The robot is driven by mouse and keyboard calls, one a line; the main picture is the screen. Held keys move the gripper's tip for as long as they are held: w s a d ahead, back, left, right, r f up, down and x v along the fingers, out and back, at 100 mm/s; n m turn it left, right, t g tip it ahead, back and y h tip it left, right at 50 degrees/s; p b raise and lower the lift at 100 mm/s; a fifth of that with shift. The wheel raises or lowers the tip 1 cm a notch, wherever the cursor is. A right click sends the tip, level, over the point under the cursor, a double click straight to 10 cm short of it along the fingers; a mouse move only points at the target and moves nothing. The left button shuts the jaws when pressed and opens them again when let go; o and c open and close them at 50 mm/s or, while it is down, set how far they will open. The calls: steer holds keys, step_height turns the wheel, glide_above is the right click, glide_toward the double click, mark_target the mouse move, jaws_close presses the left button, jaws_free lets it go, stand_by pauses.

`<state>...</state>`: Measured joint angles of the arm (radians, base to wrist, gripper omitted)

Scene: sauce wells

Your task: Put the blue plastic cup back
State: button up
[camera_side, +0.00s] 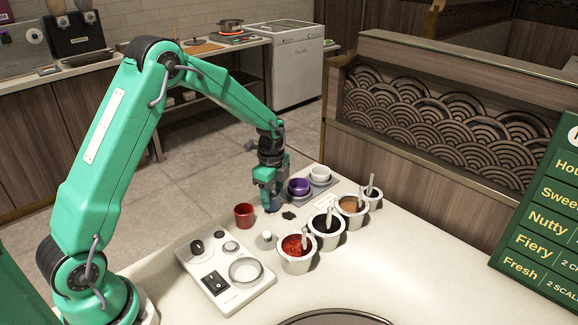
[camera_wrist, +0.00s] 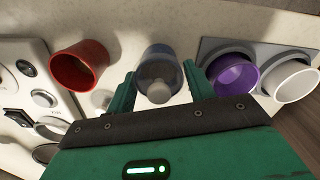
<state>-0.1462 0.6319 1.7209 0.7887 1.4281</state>
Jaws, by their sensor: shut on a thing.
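The blue plastic cup (camera_wrist: 158,58) is between the two fingers of my gripper (camera_wrist: 160,88) in the wrist view, and the gripper is shut on it. A pale round shape overlaps the cup's near end; I cannot tell what it is. In the side view my gripper (camera_side: 271,202) is low over the counter, between the red cup and the grey tray. The blue cup (camera_side: 275,206) shows only as a small patch there, mostly hidden by the fingers. I cannot tell whether it touches the counter.
The grey tray (camera_side: 313,191) right of my gripper holds a purple cup (camera_side: 299,186) and a white cup (camera_side: 320,173). A red cup (camera_side: 244,215) stands to the left. A control panel (camera_side: 257,296) and several sauce wells with spoons (camera_side: 296,264) stand nearer the camera.

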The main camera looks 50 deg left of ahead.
steer(key=shift+f, duration=0.2)
steer(key=o, duration=1)
steer(key=shift+c, duration=0.2)
step_height(320, 180, up, 12)
steer(key=shift+r, duration=0.15)
stand_by(0.6)
